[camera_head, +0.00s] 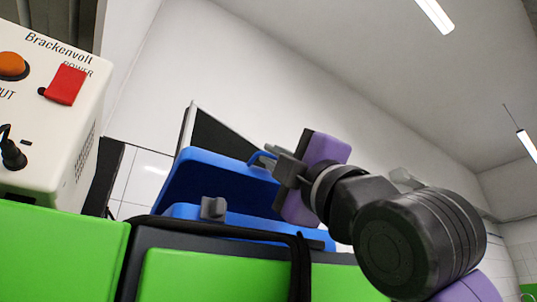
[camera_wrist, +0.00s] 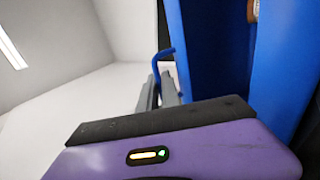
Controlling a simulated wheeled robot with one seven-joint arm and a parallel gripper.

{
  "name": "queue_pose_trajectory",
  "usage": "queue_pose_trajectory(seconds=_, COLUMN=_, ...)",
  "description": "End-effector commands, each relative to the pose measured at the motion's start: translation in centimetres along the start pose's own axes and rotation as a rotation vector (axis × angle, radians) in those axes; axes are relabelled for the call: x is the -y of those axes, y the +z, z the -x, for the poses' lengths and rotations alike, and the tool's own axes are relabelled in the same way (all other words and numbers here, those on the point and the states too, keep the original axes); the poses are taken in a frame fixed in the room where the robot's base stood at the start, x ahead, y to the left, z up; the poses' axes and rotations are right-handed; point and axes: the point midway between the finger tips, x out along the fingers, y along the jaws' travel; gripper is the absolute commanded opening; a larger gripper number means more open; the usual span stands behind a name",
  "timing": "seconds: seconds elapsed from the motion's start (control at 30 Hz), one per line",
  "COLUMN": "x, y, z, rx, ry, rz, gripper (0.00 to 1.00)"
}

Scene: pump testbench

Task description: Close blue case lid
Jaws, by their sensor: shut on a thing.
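The blue case lid (camera_head: 205,182) stands raised behind the blue case base (camera_head: 262,222), so the case is open. A grey latch (camera_head: 213,208) shows at the base's front. My gripper (camera_head: 273,163) is at the lid's upper right and is shut on a thin blue handle (camera_head: 257,157) on the lid. In the wrist view, my gripper's grey fingers (camera_wrist: 158,92) close around the bent blue handle (camera_wrist: 158,62). Blue case surfaces (camera_wrist: 287,60) fill the right side there. Most of the case interior is hidden.
A white Brackenvolt power unit (camera_head: 45,125) with a red switch cover stands at left. A dark panel (camera_head: 222,135) rises behind the lid. A black cable or strap (camera_head: 300,262) crosses the green-and-black front. Open room lies above and to the right.

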Motion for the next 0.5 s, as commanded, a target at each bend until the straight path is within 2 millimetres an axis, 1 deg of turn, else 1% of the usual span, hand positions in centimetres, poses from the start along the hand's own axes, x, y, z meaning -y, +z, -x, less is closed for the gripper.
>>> queue_pose_trajectory(seconds=0.03, x=0.9, y=0.2, z=0.9, rx=0.003, ry=-0.002, rz=0.001, gripper=0.0)
queue_pose_trajectory(seconds=0.2, x=2.0, y=0.2, z=2.4, rx=0.004, ry=-0.003, rz=0.001, gripper=0.0)
queue_pose_trajectory(seconds=0.5, x=3.0, y=0.1, z=3.6, rx=0.003, ry=-0.003, rz=0.0, gripper=0.0)
